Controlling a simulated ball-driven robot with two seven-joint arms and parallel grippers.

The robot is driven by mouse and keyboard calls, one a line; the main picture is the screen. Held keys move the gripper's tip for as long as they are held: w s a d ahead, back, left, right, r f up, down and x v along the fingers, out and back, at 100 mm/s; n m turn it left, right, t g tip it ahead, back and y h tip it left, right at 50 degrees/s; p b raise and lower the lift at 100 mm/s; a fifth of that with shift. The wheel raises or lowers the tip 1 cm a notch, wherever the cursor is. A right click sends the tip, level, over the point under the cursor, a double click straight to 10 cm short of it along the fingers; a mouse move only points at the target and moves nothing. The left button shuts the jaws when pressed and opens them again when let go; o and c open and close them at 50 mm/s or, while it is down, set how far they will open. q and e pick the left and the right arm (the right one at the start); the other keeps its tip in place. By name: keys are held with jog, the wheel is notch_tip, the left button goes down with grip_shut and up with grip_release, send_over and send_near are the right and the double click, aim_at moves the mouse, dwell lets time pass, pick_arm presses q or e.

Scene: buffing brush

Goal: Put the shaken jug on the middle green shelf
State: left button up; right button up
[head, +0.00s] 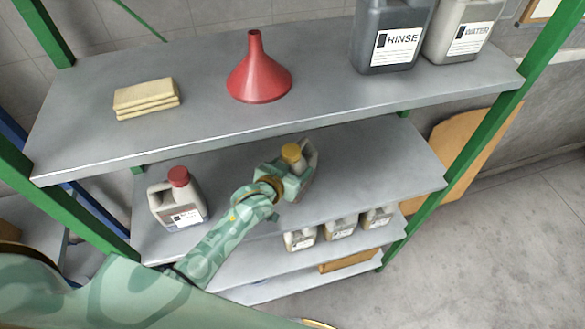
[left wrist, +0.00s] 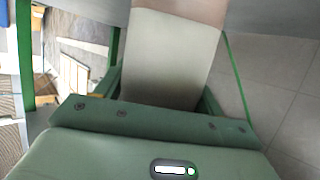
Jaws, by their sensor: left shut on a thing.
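A pale jug with a yellow cap (head: 292,153) is over the middle shelf (head: 372,162) of the green-posted rack, near the shelf's centre. My left gripper (head: 283,180) reaches in from the front and is shut on this jug. In the left wrist view the jug's plain pale body (left wrist: 170,55) fills the space between the fingers (left wrist: 160,92). The gripper hides the jug's lower part, so I cannot tell whether its base touches the shelf. My right gripper is not in view.
A red-capped jug (head: 180,200) stands at the middle shelf's left end. The top shelf (head: 215,118) holds stacked yellow sponges (head: 146,98), a red funnel (head: 258,72), a RINSE jug (head: 392,45) and a WATER jug (head: 462,35). Several jugs (head: 340,228) stand below. The middle shelf's right side is clear.

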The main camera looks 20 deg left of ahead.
pick_arm(q)
jog(key=shift+r, duration=0.15)
jog(key=o, duration=1.4)
jog(key=shift+f, duration=0.2)
jog(key=shift+r, duration=0.2)
jog(key=p+v, duration=0.1)
jog(key=v, duration=1.1)
jog(key=shift+s, duration=0.1)
